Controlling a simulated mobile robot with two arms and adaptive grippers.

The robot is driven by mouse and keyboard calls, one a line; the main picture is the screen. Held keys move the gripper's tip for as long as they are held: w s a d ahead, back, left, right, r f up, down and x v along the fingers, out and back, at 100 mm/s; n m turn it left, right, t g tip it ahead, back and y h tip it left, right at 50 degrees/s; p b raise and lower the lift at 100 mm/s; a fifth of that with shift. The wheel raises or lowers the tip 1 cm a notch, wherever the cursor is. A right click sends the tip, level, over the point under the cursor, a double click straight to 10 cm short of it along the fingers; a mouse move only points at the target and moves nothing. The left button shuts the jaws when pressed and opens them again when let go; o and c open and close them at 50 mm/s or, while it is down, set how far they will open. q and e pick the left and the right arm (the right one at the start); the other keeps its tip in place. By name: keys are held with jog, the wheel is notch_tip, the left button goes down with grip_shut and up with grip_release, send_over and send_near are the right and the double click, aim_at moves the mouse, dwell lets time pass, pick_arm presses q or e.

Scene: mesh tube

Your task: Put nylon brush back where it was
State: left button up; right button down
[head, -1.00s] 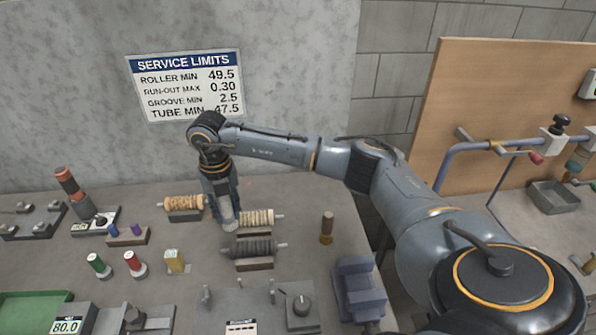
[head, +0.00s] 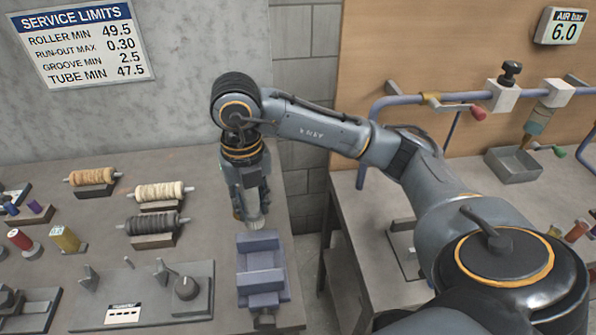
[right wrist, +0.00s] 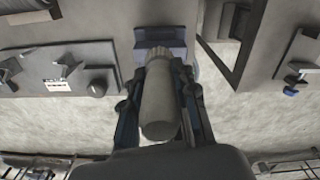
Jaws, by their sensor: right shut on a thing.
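My right gripper (head: 253,205) is shut on a pale grey cylinder with a ribbed end, which I take to be the nylon brush (head: 256,222). In the right wrist view the brush (right wrist: 160,105) lies between the two dark fingers, its ribbed end pointing away from the wrist. In the head view the gripper points down at the bench's right part, just behind the blue-grey vise block (head: 262,265). I cannot tell whether the brush touches the bench. My left gripper is not in view.
Three rollers rest on stands to the left: orange-brown (head: 90,177), cream (head: 160,191) and dark grey (head: 152,222). A plate with a knob (head: 187,288) is in front. To the right, past a gap, a second bench holds a metal tray (head: 513,165) below a blue pipe.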

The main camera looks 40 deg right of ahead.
jog(key=w+d+f+p, duration=0.1)
jog(key=w+d+f, duration=0.1)
jog(key=d+f, duration=0.1)
jog(key=w+d+f+p, duration=0.1)
jog(key=w+d+f, duration=0.2)
jog(key=d, duration=0.1)
jog(key=w+d+f+p, duration=0.1)
jog(key=w+d+f, duration=0.2)
jog(key=shift+w+d+f, duration=0.1)
jog(key=shift+w+d, duration=0.05)
jog(key=shift+w, duration=0.1)
jog(key=f+p, duration=0.2)
jog(key=f, duration=0.1)
jog(key=shift+w+d, duration=0.1)
jog(key=shift+d, duration=0.1)
jog(key=shift+f, duration=0.3)
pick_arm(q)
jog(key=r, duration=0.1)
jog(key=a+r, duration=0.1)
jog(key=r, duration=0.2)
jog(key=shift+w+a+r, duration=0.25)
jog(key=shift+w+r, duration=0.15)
pick_arm(e)
jog(key=shift+f, duration=0.1)
